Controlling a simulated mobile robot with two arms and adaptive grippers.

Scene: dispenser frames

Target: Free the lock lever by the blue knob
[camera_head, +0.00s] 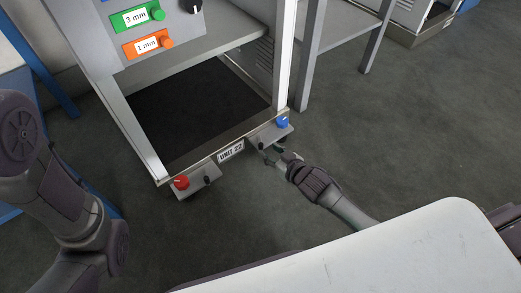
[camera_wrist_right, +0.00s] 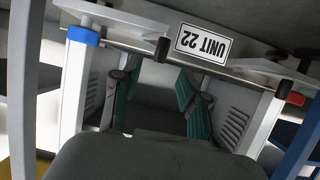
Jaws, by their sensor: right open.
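The blue knob (camera_head: 282,122) sits on the right bracket at the front of the frame labelled UNIT 22 (camera_head: 231,151). It also shows at the upper left in the right wrist view (camera_wrist_right: 84,35). A dark lock lever (camera_wrist_right: 162,48) hangs from the same bracket, between the blue knob and the label. My right gripper (camera_head: 272,153) is just below this bracket. In the wrist view, its green-padded fingers (camera_wrist_right: 157,88) are apart with nothing between them, and the lever shows beyond them. I cannot tell if they touch it. My left gripper is out of view.
A red knob (camera_head: 181,183) with its own dark lever (camera_head: 207,180) is on the left bracket. A panel above carries a green 3 mm knob (camera_head: 158,15) and an orange 1 mm knob (camera_head: 167,43). Open floor (camera_head: 430,130) lies to the right.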

